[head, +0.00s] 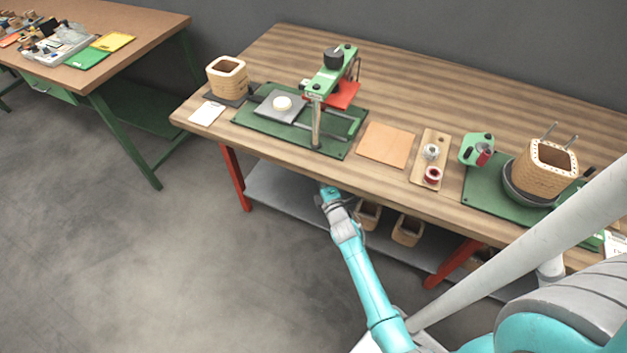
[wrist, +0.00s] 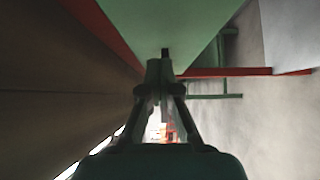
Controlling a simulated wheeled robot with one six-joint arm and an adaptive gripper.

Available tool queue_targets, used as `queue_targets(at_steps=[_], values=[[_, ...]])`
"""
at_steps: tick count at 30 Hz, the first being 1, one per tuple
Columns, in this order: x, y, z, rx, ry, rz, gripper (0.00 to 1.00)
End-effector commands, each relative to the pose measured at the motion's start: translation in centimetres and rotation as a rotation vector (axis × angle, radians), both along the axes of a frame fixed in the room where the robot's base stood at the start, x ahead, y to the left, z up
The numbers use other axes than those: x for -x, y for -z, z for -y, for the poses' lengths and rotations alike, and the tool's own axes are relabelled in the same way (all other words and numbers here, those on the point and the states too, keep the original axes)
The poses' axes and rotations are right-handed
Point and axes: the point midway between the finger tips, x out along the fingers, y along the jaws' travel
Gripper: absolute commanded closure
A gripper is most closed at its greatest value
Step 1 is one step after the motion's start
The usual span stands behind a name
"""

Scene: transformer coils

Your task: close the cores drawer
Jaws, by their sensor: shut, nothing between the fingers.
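My gripper (head: 330,192) is at the front edge of the wooden workbench, just below the top; it is shut and empty. In the wrist view the closed fingers (wrist: 163,62) point at a plain green panel (wrist: 165,22) and overlap its lower edge. I cannot tell whether they touch it, or whether this panel is the cores drawer. In the head view no drawer front is clear under this bench; my arm and the bench edge hide that part.
The workbench top (head: 300,50) bears a green press (head: 330,75), a tan core (head: 227,77) and a winder with another core (head: 546,168). Cores sit on the grey lower shelf (head: 285,190). A second table (head: 130,20) with a green drawer (head: 48,88) stands left. The floor in front is clear.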

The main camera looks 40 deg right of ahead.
Motion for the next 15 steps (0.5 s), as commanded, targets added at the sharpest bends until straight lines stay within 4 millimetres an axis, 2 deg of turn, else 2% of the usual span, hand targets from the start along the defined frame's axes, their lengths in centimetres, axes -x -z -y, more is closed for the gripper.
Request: queue_targets(at_steps=[8,15], values=[[2.6,0.1,-1.4,0.001,-0.003,-0.003,1.0],[5.8,0.2,-3.0,0.001,-0.003,-0.004,1.0]])
